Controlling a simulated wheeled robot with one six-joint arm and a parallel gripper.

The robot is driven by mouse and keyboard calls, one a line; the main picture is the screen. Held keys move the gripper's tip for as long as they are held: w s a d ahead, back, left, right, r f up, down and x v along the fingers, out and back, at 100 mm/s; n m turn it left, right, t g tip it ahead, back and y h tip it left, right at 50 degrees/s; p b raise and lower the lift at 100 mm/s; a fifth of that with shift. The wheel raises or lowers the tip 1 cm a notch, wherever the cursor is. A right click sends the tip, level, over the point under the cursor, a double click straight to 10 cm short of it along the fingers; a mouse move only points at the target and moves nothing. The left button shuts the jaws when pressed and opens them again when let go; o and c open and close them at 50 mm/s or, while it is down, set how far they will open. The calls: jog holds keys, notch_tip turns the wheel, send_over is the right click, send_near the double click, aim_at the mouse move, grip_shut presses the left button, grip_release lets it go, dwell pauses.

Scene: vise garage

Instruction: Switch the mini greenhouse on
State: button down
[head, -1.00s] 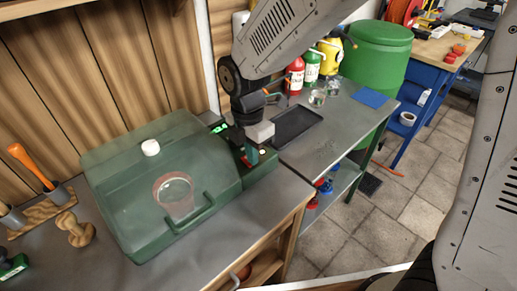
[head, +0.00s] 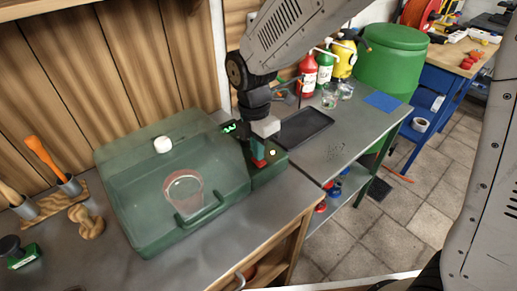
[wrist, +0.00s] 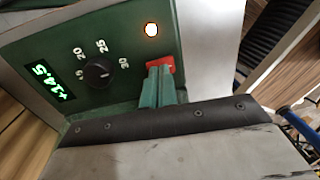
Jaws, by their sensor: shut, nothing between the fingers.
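The mini greenhouse (head: 215,176) is a box with a translucent green lid, shut, on the grey bench; a pot (head: 184,194) shows through the lid. Its green control box (head: 268,174) is on its right side. In the wrist view the panel carries a lit display (wrist: 52,82) reading about +14.5, a black knob (wrist: 98,73) with numbers around it, a glowing lamp (wrist: 152,30) and a red switch (wrist: 163,65). My gripper (wrist: 158,75) is shut and empty, its green fingertips at the red switch, partly hiding it. Whether they touch cannot be told.
A dark tray (head: 304,130) lies on the neighbouring metal table, with red and green bottles behind it. A wooden tool holder (head: 62,203) stands left of the greenhouse. The tiled floor (head: 390,225) at right is open.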

aim_at(262, 163)
notch_tip(262, 163, up, 14)
jog(key=s+d, duration=0.1)
jog(key=shift+s, duration=0.15)
jog(key=shift+f, duration=0.15)
jog(key=s+d+r+m+t, duration=0.1)
jog(key=s+d+m+t, duration=0.1)
jog(key=s+d+m, duration=1.7)
jog(key=d+m, duration=0.3)
jog(key=m, duration=0.3)
jog(key=shift+d+y, duration=0.25)
jog(key=shift+y, duration=0.05)
